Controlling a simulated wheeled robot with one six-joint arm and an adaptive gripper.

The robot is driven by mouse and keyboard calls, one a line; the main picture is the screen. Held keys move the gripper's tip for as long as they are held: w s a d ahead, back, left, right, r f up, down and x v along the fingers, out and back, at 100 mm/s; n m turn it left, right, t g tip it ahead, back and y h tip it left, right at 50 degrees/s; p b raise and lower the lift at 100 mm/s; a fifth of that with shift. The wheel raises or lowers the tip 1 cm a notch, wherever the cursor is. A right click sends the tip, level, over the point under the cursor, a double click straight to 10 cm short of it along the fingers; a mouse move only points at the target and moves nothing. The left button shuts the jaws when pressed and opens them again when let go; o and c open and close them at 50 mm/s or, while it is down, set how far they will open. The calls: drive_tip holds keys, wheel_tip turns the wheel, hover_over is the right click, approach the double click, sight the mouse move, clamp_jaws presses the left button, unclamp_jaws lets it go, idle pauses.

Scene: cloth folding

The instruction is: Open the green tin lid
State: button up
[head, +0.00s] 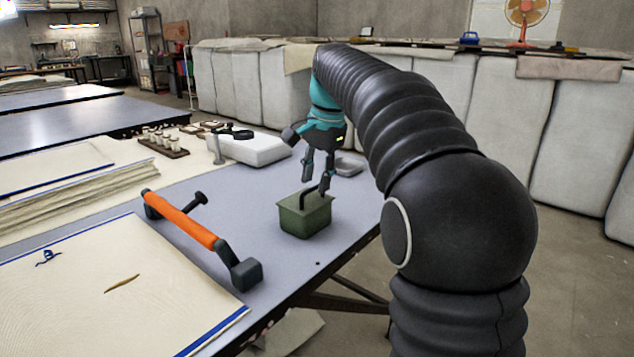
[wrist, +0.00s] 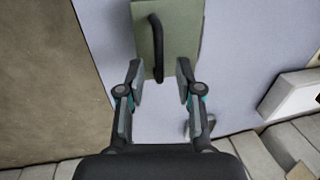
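The green tin (head: 305,221) stands upright on the table near its right edge, with its lid on. A black bar handle (head: 314,194) stands up from the lid. My gripper (head: 315,184) is just above the tin, pointing down, with its fingers apart. In the wrist view the green lid (wrist: 180,28) is at the top, and the black handle (wrist: 156,48) runs down toward the space between the fingers. My gripper (wrist: 158,80) is open and empty there. Whether either finger touches the handle cannot be told.
On the grey table (head: 215,190), an orange-handled tool (head: 185,220) lies left of the tin. A cream cloth (head: 100,290) lies in front. A white folded bundle (head: 250,148) and a small grey item (head: 348,166) are behind. The table's edge is close to the tin's right.

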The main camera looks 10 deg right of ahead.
drive_tip(key=shift+f, duration=0.3)
clamp_jaws()
drive_tip(key=shift+a+r, duration=0.1)
drive_tip(key=shift+a, duration=0.05)
